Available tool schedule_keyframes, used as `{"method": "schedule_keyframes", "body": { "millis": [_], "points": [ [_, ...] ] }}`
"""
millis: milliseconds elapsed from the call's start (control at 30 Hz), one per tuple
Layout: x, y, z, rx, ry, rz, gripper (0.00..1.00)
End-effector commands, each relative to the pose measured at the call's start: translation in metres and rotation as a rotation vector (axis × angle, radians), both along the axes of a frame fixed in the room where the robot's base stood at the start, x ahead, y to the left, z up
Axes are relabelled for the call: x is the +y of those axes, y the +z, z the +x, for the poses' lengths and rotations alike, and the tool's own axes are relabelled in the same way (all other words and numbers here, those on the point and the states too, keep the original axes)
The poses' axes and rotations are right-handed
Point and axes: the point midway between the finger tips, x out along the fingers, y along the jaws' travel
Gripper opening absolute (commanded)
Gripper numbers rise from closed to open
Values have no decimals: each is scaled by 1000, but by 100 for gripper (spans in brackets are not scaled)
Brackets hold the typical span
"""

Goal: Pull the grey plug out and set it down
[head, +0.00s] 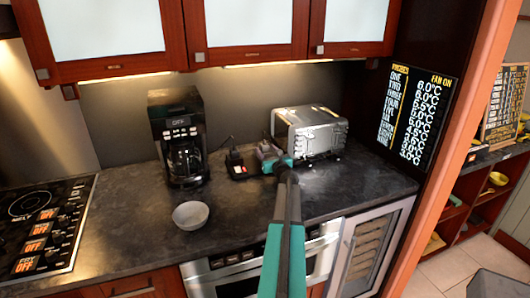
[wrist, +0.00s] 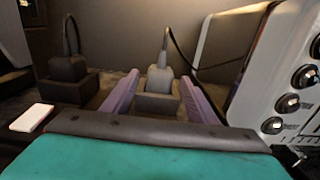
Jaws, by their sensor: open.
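The grey plug (wrist: 160,78) stands upright in a dark socket block (wrist: 157,106), with its cord rising from the top and running right. My gripper (wrist: 159,88) is open in the wrist view, with one purple finger on each side of the plug. I cannot tell whether either finger touches it. In the head view my gripper (head: 277,162) is at the back of the counter, just left of the toaster oven, and largely hides the plug. A second, darker plug (wrist: 68,67) stands in another block to the left, outside the fingers.
The silver toaster oven (head: 310,132) stands close on the right; its knobbed front (wrist: 268,75) fills the wrist view's right side. A coffee maker (head: 178,135) and a grey bowl (head: 190,215) are to the left. The dark counter (head: 245,205) is bare in front.

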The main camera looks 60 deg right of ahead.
Motion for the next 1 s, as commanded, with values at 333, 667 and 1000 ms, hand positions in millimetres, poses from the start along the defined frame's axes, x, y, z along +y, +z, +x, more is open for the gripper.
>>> {"method": "schedule_keyframes", "body": {
  "millis": [333, 667, 1000],
  "points": [
    [0, 0, 0, 0, 1, 0, 24],
    [0, 0, 0, 0, 1, 0, 7],
    [1, 12, 0, 0, 1, -1, 7]
  ]
}}
